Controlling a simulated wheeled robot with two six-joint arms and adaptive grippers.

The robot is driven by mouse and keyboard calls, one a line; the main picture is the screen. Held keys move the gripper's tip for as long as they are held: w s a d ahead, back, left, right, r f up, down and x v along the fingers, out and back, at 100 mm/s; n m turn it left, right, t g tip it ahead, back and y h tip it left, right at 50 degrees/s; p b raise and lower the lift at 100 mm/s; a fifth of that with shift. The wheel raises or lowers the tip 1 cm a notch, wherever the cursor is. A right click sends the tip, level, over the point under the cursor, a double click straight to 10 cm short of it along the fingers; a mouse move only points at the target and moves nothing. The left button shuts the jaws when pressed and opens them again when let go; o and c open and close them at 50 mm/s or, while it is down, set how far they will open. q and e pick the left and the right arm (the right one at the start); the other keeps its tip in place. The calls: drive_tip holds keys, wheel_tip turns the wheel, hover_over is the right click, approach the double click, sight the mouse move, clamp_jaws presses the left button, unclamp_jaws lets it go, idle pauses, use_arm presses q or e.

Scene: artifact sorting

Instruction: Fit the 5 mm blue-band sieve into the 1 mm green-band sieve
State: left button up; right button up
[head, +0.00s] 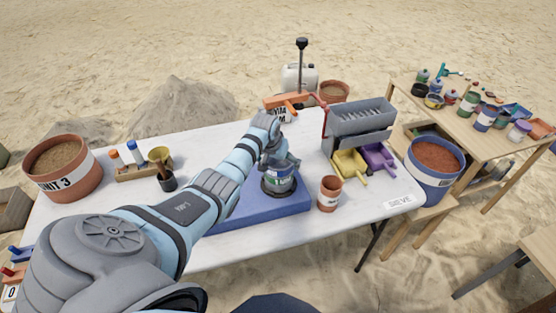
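My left gripper (279,160) points down over a small round sieve stack (279,184) on the blue mat (232,213). The stack has a pale labelled wall with some green on it, which fits the 1 mm green-band sieve, and a dark ring at its foot. The gripper's fingers are at the top of the stack. They hide most of what is there, so I cannot make out the 5 mm blue-band sieve or whether the fingers are closed on it. My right gripper is out of view.
A terracotta cup (329,193) stands just right of the mat. The table's front right is mostly clear.

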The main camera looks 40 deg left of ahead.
use_arm(q)
drive_tip(key=shift+r, duration=0.2)
drive_tip(key=v, duration=1.1)
drive_tip(key=shift+s+r, duration=0.2)
drive_tip(key=shift+r, duration=0.15)
drive_tip(key=shift+d, duration=0.1)
drive_tip(key=shift+f, duration=0.1)
